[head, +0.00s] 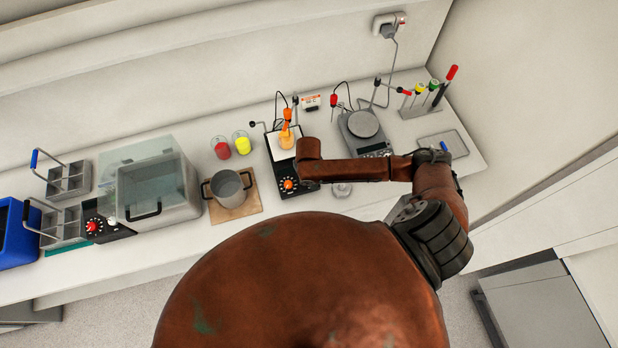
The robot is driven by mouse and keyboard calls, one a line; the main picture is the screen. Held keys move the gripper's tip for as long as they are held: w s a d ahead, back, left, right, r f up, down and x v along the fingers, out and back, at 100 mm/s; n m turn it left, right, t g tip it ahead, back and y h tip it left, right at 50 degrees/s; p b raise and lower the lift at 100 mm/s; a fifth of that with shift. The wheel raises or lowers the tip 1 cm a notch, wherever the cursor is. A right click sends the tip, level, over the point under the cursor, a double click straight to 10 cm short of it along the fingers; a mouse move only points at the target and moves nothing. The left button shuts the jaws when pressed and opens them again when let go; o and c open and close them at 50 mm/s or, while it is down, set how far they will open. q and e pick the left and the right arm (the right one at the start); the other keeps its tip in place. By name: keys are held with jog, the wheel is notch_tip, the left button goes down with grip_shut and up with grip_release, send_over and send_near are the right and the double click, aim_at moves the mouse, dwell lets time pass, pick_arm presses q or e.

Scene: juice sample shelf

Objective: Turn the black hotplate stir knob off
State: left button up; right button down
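The hotplate (277,147) stands at the middle of the bench, with a white top and a black front panel. A small knob with orange marking (288,184) is on that panel; its exact setting is too small to read. A flask of orange liquid (287,137) stands on the white top. My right arm reaches in from the right, and its brown end link is over the right side of the hotplate, beside the knob in the picture. My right gripper is hidden by the arm, so contact with the knob cannot be told. My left gripper is not in view.
Left of the hotplate are a metal pot (227,187) on a wooden board, and red (221,148) and yellow (242,143) beakers. A lidded water bath (157,190) with its own red knob stands further left. A balance (364,132) stands right, behind my arm.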

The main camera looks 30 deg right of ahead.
dwell(0.5)
jog(key=c, duration=1.6)
grip_release()
jog(key=shift+r, duration=0.15)
notch_tip(320, 180, up, 12)
jog(key=s, duration=0.1)
jog(key=shift+a+f, duration=0.2)
jog(key=shift+a, duration=0.2)
